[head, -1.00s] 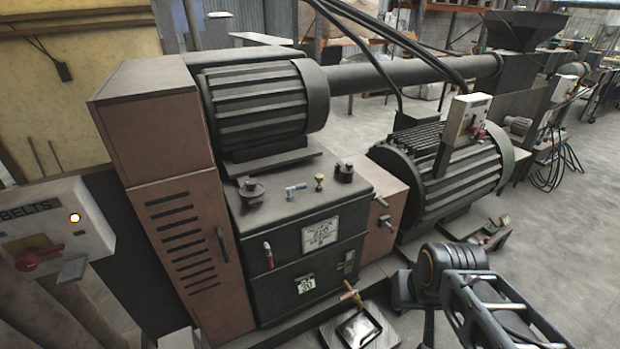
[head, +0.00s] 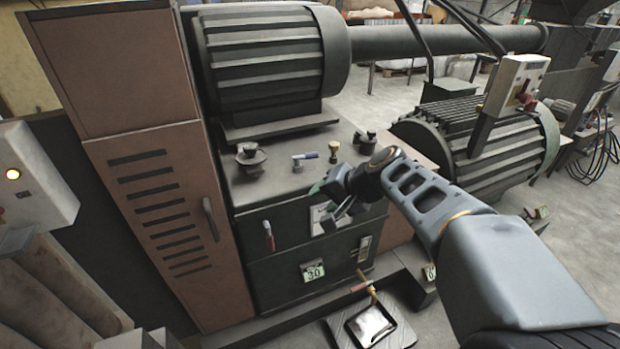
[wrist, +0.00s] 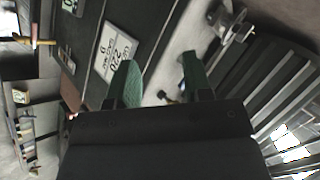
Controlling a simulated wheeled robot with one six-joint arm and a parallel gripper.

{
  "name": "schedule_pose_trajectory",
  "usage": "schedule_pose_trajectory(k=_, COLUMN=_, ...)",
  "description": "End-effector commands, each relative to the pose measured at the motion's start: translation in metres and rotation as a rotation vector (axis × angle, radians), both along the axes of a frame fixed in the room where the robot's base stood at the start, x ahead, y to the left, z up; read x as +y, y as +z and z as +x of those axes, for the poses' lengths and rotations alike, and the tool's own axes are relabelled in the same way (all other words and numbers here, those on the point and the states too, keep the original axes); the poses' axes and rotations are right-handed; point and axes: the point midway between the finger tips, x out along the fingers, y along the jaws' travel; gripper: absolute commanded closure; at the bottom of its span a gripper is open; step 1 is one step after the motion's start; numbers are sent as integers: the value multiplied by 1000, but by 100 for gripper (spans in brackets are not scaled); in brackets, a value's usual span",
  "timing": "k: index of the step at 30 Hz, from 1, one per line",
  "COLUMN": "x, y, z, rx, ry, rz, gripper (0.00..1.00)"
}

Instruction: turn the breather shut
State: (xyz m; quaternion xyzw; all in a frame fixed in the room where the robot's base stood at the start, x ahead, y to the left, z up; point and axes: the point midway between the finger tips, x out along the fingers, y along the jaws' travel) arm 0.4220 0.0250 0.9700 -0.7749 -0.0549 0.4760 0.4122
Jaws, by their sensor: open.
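Several fittings stand on the grey top of the dark gear case (head: 300,235): a dark cap with a side arm (head: 251,158), a small valve with a blue lever (head: 304,158), a brass-topped fitting (head: 334,152) and a dark round cap (head: 367,141). No label shows which one is the breather. My gripper (head: 327,202) hovers near the front right of the case, apart from the fittings. In the wrist view its green-padded fingers (wrist: 160,82) are spread with nothing gripped. A shiny round fitting (wrist: 230,22) shows beyond the right finger.
A big ribbed motor (head: 265,65) stands behind the fittings. Another motor (head: 480,140) with a switch box (head: 515,85) is to the right. A red-handled valve (head: 268,235) is on the case front. A drip tray (head: 395,338) lies on the floor below a brass tap.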

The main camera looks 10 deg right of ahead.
Motion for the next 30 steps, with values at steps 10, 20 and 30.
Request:
schedule_pose_trajectory(k=10, x=-61, y=-25, z=97, rx=-224, ry=-328, rz=488, gripper=54)
schedule_pose_trajectory(k=20, x=-79, y=-21, z=132, rx=-291, ry=-409, rz=604, gripper=54)
schedule_pose_trajectory(k=30, x=-49, y=-33, z=188, rx=-289, ry=-408, rz=604, gripper=54)
